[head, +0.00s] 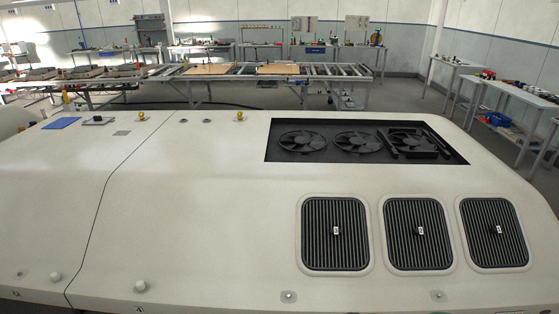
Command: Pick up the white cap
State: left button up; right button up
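Two small white rounded caps stand on the pale casing (200,220) near its front left. One white cap (55,277) is left of a dark seam line, and the other white cap (140,286) is right of it. Both sit upright on the surface and look alike. I cannot tell which one the task means. Neither of my grippers shows in the head view.
Three dark grilles, the left one (335,250) among them, fill the casing's front right. Behind them is a black recess with fans (355,142). Yellow knobs (240,116) and a blue plate (61,123) sit at the back. A roller conveyor (262,72) stands beyond.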

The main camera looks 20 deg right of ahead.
aim_at(55, 277)
jog(key=z, duration=0.25)
jog(key=u, duration=1.4)
jog(key=i+j+z, duration=0.15)
jog(key=i+j, duration=0.25)
jog(key=i, duration=0.15)
jog(key=i+j+z, duration=0.15)
jog(key=i+j, duration=0.35)
jog(key=i+j+z, duration=0.15)
jog(key=i+j, duration=0.4)
jog(key=i+j+z, duration=0.1)
jog(key=i+j, duration=0.45)
jog(key=i+j+z, duration=0.15)
jog(key=i+j, duration=0.3)
jog(key=j, duration=0.25)
